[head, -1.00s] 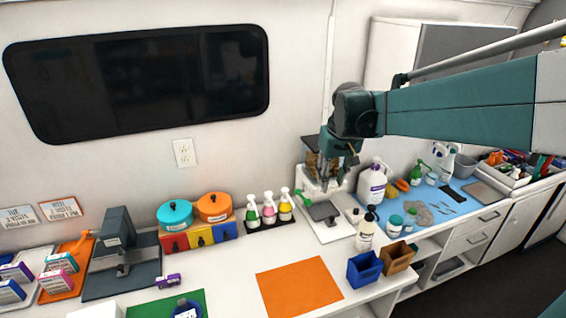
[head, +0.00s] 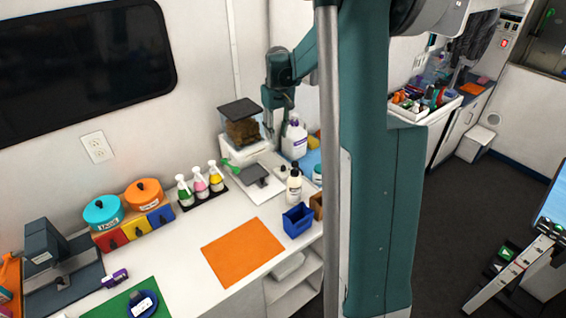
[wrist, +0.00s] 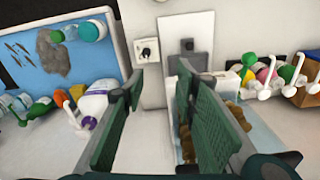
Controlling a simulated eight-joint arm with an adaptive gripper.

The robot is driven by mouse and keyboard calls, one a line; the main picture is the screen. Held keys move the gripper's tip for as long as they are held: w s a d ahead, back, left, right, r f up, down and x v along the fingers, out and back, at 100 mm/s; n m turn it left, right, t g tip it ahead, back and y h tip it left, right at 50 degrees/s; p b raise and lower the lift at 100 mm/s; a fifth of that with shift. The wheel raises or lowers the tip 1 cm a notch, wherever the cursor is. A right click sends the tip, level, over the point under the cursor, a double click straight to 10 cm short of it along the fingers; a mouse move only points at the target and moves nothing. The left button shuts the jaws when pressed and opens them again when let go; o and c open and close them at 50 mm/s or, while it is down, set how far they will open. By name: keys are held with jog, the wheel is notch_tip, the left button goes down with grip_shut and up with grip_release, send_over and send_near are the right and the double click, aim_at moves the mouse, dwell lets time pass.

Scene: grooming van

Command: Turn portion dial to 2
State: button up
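The food dispenser has a clear hopper of brown kibble (head: 240,128) on a white body, at the back of the counter in the head view. Its hopper also shows in the wrist view (wrist: 228,95), partly behind a finger. The portion dial (wrist: 147,50), a small black knob on a white plate, is in the wrist view, just beyond the fingertips. Its setting is too small to read. A dark spot in the head view (head: 283,168) appears to be the same dial. My gripper (wrist: 160,80) is open and empty, above and apart from the dial, beside the hopper.
Spray bottles (head: 199,182) stand left. An orange mat (head: 243,250) lies clear.

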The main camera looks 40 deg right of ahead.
jog(key=w+d+f+p, duration=0.1)
jog(key=d+f, duration=0.1)
jog(key=d, duration=0.2)
send_over(283, 166)
notch_tip(283, 166, down, 5)
jog(key=shift+s+d+f+g, duration=0.15)
jog(key=shift+s+f+g, duration=0.05)
jog(key=shift+f+g, duration=0.15)
jog(key=shift+f, duration=0.1)
jog(key=shift+f, duration=5.9)
jog(key=c, duration=0.9)
